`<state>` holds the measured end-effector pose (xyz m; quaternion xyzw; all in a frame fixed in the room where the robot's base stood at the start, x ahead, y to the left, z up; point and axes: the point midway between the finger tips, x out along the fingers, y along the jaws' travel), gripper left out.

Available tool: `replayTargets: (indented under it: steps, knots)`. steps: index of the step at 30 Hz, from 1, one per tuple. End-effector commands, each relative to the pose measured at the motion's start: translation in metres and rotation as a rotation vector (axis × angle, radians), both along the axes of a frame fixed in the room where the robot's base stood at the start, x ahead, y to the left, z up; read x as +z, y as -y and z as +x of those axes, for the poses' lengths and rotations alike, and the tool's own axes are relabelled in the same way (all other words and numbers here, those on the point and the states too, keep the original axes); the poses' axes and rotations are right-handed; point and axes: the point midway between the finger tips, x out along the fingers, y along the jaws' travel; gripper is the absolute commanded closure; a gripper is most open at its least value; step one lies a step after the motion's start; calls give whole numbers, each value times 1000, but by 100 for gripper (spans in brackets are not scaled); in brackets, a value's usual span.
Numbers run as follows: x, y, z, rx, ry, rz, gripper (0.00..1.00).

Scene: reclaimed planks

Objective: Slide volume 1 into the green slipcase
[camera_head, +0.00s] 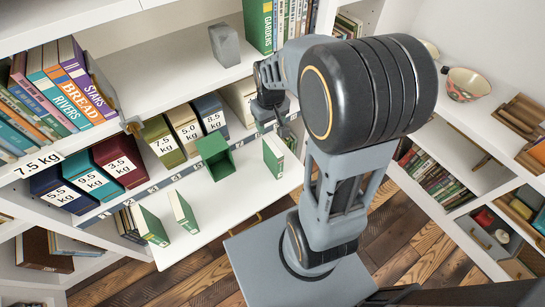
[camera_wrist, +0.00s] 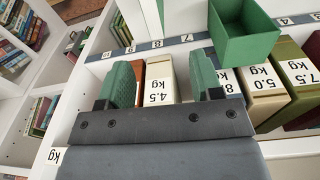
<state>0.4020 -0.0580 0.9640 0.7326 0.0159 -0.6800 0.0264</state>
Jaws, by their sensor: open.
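The green slipcase (camera_head: 217,157) stands on the white pull-out shelf with its hollow side showing; it is also at the top of the wrist view (camera_wrist: 243,30). A green-and-white book (camera_head: 273,157) stands upright to its right; it shows partly at the top of the wrist view (camera_wrist: 182,18). Two similar books, one at the front (camera_head: 151,226) and another beside it (camera_head: 183,212), stand to the left. I cannot read which is volume 1. My gripper (camera_head: 284,120) is open and empty, just behind the right-hand book; its spread fingers show in the wrist view (camera_wrist: 162,80).
Weight-labelled boxes (camera_head: 163,142) line the shelf behind the slipcase, some close to my gripper, including a 4.5 kg one (camera_wrist: 159,85). Upper shelves hold books (camera_head: 72,75) and a grey block (camera_head: 224,45). White shelf surface (camera_head: 228,195) is free between the books.

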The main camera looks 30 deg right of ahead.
Motion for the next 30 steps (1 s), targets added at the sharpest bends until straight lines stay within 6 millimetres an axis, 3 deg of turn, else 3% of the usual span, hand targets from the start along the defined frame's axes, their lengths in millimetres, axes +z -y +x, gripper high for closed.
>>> replayTargets:
  steps: [7, 18, 30]
  knots:
    - [-42, 19, 17, 16, -69, 11, 40]
    - [-108, 23, 18, 15, -79, 13, 40]
    - [-137, 23, 18, 14, -77, 13, 40]
